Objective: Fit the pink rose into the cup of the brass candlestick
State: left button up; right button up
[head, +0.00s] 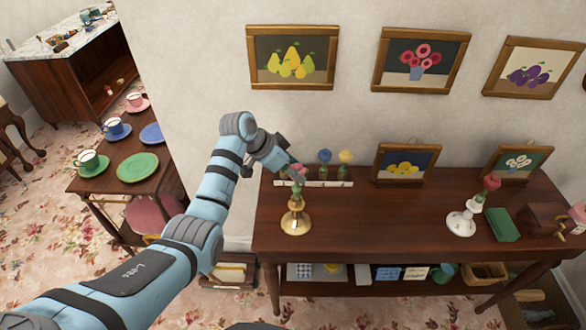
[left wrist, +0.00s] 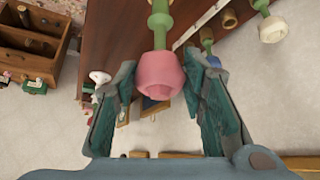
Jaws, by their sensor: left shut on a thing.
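The pink rose (head: 299,173) is a pink bloom on a green stem; in the left wrist view its bloom (left wrist: 158,76) is large and central. My left gripper (head: 284,166) is shut on it, with a finger on each side of the bloom (left wrist: 162,82). The brass candlestick (head: 295,223) stands on the left end of the dark wooden table. The rose is above it, and its green stem points down toward the cup. I cannot tell whether the stem tip is inside the cup. My right gripper is not in view.
A white strip (head: 313,183) behind holds a blue flower (head: 325,157) and a yellow flower (head: 345,157). A white candlestick (head: 461,222) with a red rose (head: 491,183) and a green book (head: 503,225) stand right. The table's middle (head: 390,220) is clear.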

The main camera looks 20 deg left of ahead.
pick_arm(q)
jog(key=shift+f+b, duration=0.7)
jog(key=shift+f, duration=0.85)
jog(key=o, duration=1)
jog(key=v, duration=1.2)
jog(key=shift+a, duration=0.1)
